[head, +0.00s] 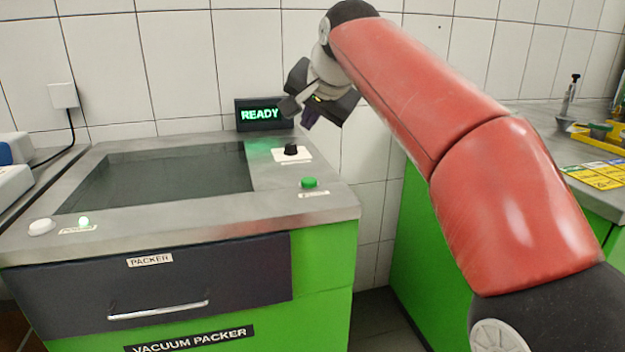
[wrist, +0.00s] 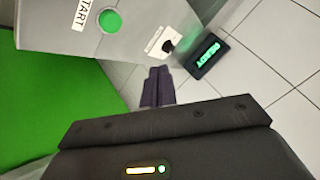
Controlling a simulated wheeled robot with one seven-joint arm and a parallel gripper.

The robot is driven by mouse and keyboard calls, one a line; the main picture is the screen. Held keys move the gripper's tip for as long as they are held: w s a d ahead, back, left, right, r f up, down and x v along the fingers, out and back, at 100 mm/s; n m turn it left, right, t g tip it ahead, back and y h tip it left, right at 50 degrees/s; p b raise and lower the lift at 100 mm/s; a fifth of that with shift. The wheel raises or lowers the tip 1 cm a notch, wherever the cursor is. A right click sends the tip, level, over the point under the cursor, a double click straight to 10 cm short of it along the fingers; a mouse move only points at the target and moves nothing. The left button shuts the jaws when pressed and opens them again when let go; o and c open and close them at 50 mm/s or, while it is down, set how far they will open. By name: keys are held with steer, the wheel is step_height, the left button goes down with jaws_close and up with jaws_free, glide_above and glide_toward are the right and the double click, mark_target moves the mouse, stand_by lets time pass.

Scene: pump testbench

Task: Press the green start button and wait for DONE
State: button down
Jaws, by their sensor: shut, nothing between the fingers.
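The green start button (head: 309,183) sits on the right side of the steel top of the vacuum packer, above a small label. It also shows in the wrist view (wrist: 110,20), beside a START label. The display (head: 264,114) at the back of the packer reads READY in green; it also shows in the wrist view (wrist: 208,57). My gripper (head: 308,119) is above the packer's back right corner, apart from the button. In the wrist view its dark fingers (wrist: 157,87) are together and empty, below and to the right of the button.
A black knob (head: 291,149) stands between the display and the button. The packer (head: 325,206) has a sunken basin, a drawer (head: 150,280) and a lit green lamp (head: 84,221) beside a white knob (head: 41,227). Another green counter with tools stands at the right.

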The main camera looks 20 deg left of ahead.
mark_target(310, 182)
steer(key=shift+f+b, duration=2.6)
steer(key=shift+f, duration=1.75)
steer(key=shift+f, duration=0.1)
steer(key=shift+f, duration=0.3)
steer(key=shift+f+b, duration=0.55)
steer(key=shift+r+p, duration=1)
steer(key=shift+p, duration=0.05)
step_height(310, 182, up, 5)
steer(key=p, duration=0.4)
